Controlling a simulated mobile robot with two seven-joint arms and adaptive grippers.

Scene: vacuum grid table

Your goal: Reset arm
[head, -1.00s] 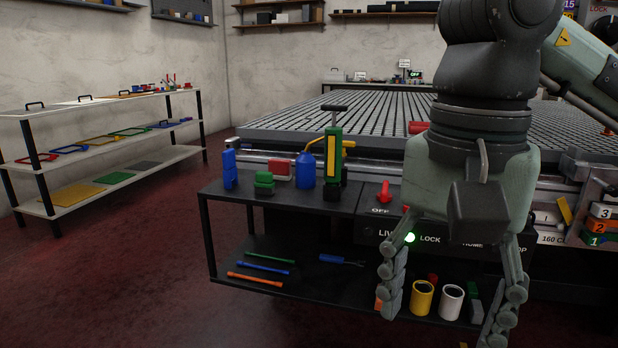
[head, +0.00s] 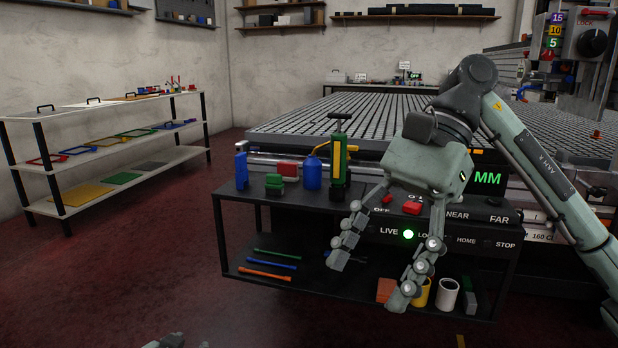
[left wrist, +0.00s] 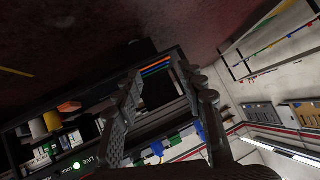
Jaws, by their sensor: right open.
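My right gripper (head: 370,281) hangs open and empty in the head view, fingers pointing down and spread. It is in front of the dark control console and the low black shelf unit. Its arm comes in from the right. My left gripper (left wrist: 156,72) shows in the left wrist view, with its two fingers apart and nothing seen between them. Grey tips at the bottom edge of the head view (head: 172,342) look like part of it. The console (head: 460,241) carries LIVE, HOME and STOP labels, a lit green lamp (head: 408,234) and a red control (head: 412,208).
The slotted grid table (head: 340,117) stands behind. The black unit's top holds a green and yellow tool (head: 338,160), a blue bottle (head: 311,172) and green blocks (head: 274,184). A yellow cup (head: 419,296) and white cup (head: 446,294) stand below. Floor (head: 120,270) at left is clear.

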